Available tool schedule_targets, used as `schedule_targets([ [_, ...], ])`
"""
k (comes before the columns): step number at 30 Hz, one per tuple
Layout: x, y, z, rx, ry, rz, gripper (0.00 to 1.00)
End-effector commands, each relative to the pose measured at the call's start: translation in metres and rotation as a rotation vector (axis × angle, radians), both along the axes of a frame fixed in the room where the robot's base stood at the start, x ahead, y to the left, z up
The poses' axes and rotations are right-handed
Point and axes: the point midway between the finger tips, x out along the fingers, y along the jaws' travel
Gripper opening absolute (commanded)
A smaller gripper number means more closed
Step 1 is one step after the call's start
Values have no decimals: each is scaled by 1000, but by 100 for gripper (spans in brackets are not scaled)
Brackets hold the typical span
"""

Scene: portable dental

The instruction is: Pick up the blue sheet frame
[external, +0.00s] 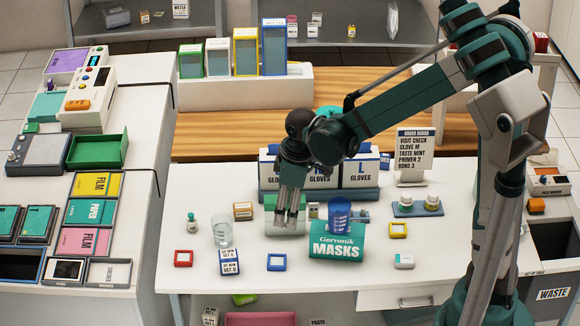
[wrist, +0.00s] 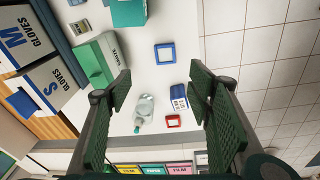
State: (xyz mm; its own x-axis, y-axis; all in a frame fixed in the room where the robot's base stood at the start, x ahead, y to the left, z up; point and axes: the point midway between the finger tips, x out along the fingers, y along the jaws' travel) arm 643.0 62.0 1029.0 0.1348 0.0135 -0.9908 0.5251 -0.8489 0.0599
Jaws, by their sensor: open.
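A small blue square frame (external: 277,269) with a pale middle lies flat on the white table, near its front edge. It also shows whole in the wrist view (wrist: 156,54), above centre and apart from my fingers. My gripper (external: 286,222) points down above the table, behind the blue frame in the external view. In the wrist view my gripper (wrist: 160,82) has its two green padded fingers wide apart, with nothing held between them.
A white and blue box (external: 230,262), a clear glass (external: 222,232) and a red frame (external: 183,265) stand left of the blue frame. A teal masks box (external: 336,244) stands to its right. A yellow frame (external: 398,237) lies farther right. Table around the blue frame is bare.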

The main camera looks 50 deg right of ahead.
Motion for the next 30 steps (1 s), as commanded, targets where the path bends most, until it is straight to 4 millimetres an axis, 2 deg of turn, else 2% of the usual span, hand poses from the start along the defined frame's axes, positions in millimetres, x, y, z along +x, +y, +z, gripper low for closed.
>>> schedule_targets([
  [1,5,2,-11,-2,10,12,51],
  [15,33,18,-95,-20,109,126,51],
  [21,37,22,-113,-24,130,152,51],
  [30,37,22,-115,-24,134,156,51],
])
